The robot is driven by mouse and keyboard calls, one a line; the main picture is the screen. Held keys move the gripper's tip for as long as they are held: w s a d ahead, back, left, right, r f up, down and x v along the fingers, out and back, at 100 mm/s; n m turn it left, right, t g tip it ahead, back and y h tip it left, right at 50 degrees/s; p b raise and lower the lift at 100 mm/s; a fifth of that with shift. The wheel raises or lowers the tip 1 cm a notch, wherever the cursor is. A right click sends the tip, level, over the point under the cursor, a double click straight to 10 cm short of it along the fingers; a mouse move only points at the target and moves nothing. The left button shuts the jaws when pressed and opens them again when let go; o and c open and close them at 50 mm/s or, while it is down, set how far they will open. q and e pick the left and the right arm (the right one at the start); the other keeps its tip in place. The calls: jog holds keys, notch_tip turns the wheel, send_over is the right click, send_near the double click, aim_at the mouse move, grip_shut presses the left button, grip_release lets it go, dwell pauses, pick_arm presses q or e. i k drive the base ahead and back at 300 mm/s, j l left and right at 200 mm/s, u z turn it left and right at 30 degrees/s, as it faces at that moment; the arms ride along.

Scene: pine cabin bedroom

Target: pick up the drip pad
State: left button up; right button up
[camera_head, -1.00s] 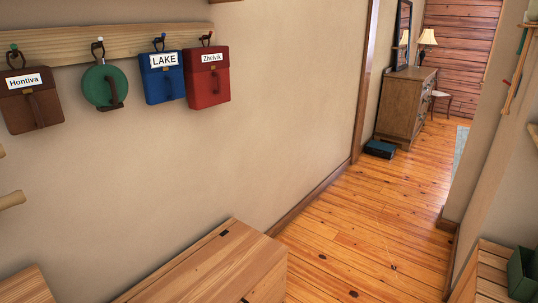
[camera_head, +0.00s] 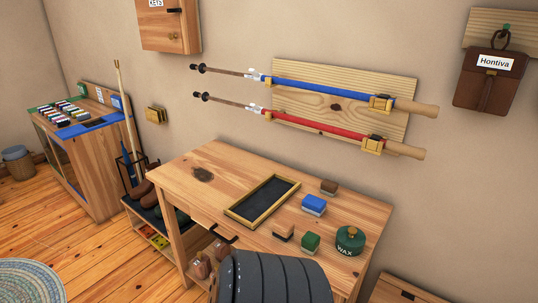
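A flat dark rectangular pad in a yellow wooden frame (camera_head: 262,201) lies on the wooden workbench (camera_head: 212,163), left of the blocks; it looks like the drip pad, though no label shows. Nothing covers it. A blue block (camera_head: 313,205), a brown block (camera_head: 329,187), a tan block (camera_head: 283,233) and a green block (camera_head: 310,242) stand right of it. A round green wax tin (camera_head: 350,240) is at the bench's right end. Neither of my grippers is in view.
A dark grey ribbed rounded shape (camera_head: 272,278), unclear what, stands before the bench front. Blue and red poles (camera_head: 322,87) hang above. A low shoe rack (camera_head: 150,235) and a cabinet (camera_head: 92,168) are left.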

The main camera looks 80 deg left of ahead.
aim_at(312, 204)
jog(key=u, duration=2.25)
